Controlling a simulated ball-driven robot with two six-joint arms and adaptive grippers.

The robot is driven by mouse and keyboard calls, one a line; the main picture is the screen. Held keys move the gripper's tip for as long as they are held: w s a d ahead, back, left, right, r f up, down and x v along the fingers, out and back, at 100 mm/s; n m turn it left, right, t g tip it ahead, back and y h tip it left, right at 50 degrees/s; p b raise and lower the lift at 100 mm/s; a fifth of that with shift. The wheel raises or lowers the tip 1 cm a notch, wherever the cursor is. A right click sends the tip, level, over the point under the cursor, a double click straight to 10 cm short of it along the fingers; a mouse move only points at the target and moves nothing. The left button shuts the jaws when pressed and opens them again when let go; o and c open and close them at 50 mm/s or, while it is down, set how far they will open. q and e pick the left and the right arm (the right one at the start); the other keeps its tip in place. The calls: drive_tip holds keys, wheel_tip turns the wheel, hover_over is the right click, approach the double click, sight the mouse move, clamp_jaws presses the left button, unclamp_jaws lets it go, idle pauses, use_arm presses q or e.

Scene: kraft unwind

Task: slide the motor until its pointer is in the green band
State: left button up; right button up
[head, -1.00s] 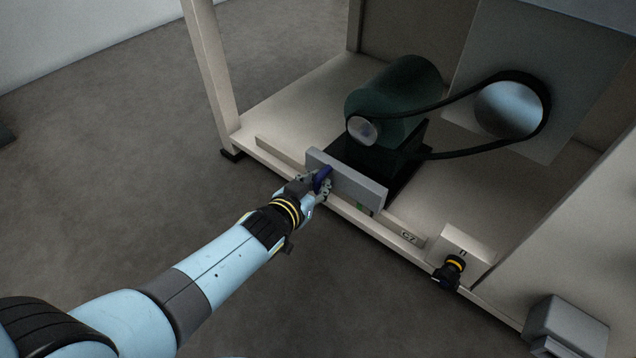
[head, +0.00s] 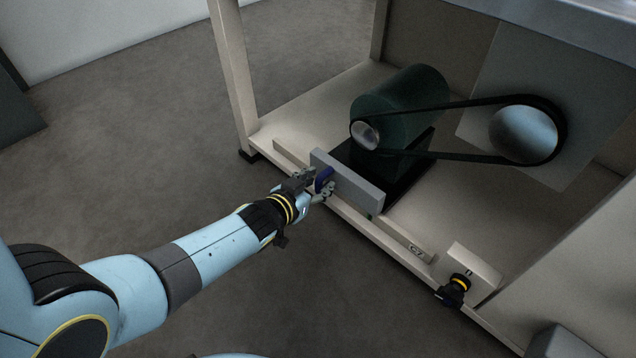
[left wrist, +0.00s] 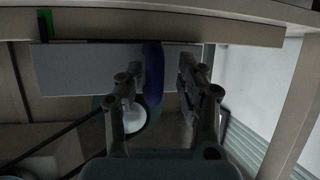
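The dark green motor (head: 405,105) sits on a black base inside the frame, with a grey plate (head: 352,188) at its front. A blue handle (head: 324,179) stands out from the plate. My left gripper (head: 318,186) reaches around it. In the left wrist view the handle (left wrist: 152,78) is between my spread fingers (left wrist: 160,72), close to the left one, with a gap to the right one. The pointer cannot be clearly made out. My right gripper is out of view.
A black belt (head: 450,103) runs from the motor to a large silver pulley (head: 523,133). A pale rail (head: 400,236) runs under the plate. A beige box (head: 474,270) with a black and yellow knob (head: 453,290) stands to the right. The floor at left is clear.

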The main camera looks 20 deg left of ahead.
use_arm(q)
drive_tip(key=shift+s, duration=0.25)
drive_tip(key=v, duration=1.1)
drive_tip(key=shift+s+r, duration=0.15)
drive_tip(key=shift+r, duration=0.05)
drive_tip(key=shift+a, duration=0.1)
